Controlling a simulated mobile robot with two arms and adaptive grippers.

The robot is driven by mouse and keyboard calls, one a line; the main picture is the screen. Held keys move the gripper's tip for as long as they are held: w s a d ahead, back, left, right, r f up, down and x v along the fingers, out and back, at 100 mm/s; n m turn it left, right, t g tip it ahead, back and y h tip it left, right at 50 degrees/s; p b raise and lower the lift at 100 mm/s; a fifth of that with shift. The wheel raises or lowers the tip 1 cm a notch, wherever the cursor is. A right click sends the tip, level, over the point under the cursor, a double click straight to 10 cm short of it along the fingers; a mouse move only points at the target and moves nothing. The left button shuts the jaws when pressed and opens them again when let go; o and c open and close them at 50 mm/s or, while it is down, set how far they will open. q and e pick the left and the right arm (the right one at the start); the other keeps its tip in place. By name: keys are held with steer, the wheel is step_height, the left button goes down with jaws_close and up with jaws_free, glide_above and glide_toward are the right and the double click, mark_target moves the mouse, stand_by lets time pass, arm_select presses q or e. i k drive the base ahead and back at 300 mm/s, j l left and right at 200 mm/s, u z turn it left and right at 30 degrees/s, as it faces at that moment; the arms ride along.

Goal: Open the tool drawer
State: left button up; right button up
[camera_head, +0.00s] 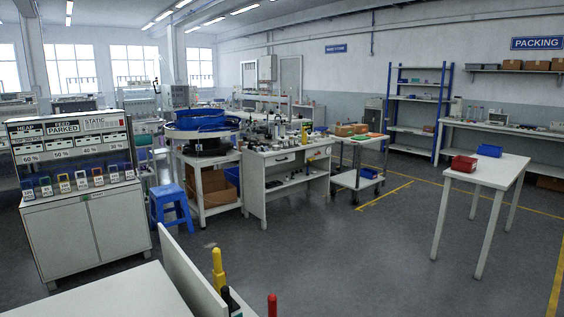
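A white workbench (254,192) stands near the middle of the room, with small tools and parts on its top. Under its top is a white drawer front with a dark handle (279,161), which looks shut. Another drawer front (318,153) is further right under the same top and also looks shut. No label shows which one is the tool drawer. Neither of my grippers is in view.
A blue stool (170,206) and a wheeled cart (357,179) flank the bench. A white table (488,172) with red and blue bins stands right. A near white surface (112,295) with upright yellow and red handles is in front. Grey floor (330,245) is open between.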

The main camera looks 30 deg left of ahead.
mark_target(273, 160)
steer(key=i+l, duration=0.15)
steer(key=l, duration=0.2)
steer(key=i+l+z, duration=0.1)
steer(key=l, duration=0.25)
steer(key=i+l, duration=0.2)
steer(key=l, duration=0.15)
steer(key=i+l, duration=0.25)
steer(key=i, duration=0.2)
steer(key=i+l+z, duration=0.1)
steer(key=i+l, duration=0.15)
steer(key=i, duration=0.15)
steer(key=i+l, duration=0.2)
steer(key=i, duration=0.25)
steer(key=i+l+z, duration=0.1)
steer(key=i, duration=0.35)
steer(key=i+j+u, duration=0.2)
steer(key=i+u, duration=0.5)
steer(key=u, duration=0.25)
steer(key=i+u, duration=0.45)
steer(key=i+l+u, duration=0.25)
steer(key=u, duration=0.2)
steer(key=i+j, duration=0.15)
steer(key=i, duration=0.7)
steer(key=i+j+u, duration=0.15)
steer(key=i, duration=0.75)
